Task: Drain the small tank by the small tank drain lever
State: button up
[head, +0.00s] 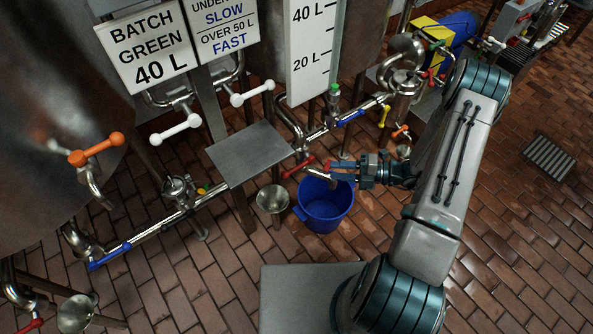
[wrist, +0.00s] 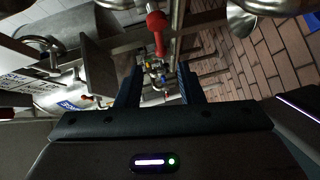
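A red lever (head: 298,168) with a rounded end sits low by the outlet pipe under the tank with the 20 L and 40 L gauge, above a blue bucket (head: 323,206). It appears to be the drain lever; no label on it is readable. My gripper (head: 341,171) is just to its right in the head view, over the bucket, apart from the lever. In the wrist view a red lever (wrist: 158,32) shows above and ahead of my gripper (wrist: 158,85), whose two dark fingers are spread with nothing between them. Which tank is small is not labelled.
A flat metal plate (head: 249,154) stands left of the bucket, with a steel funnel (head: 272,199) beside it. White levers (head: 175,128), an orange lever (head: 96,149) and blue levers (head: 110,256) are on the pipes to the left. Brick floor at right is mostly clear.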

aim_at(299, 168)
jog(key=b+x, duration=0.2)
jog(key=x, duration=1.1)
jog(key=shift+a+r, duration=0.1)
jog(key=shift+a, duration=0.1)
grip_shut()
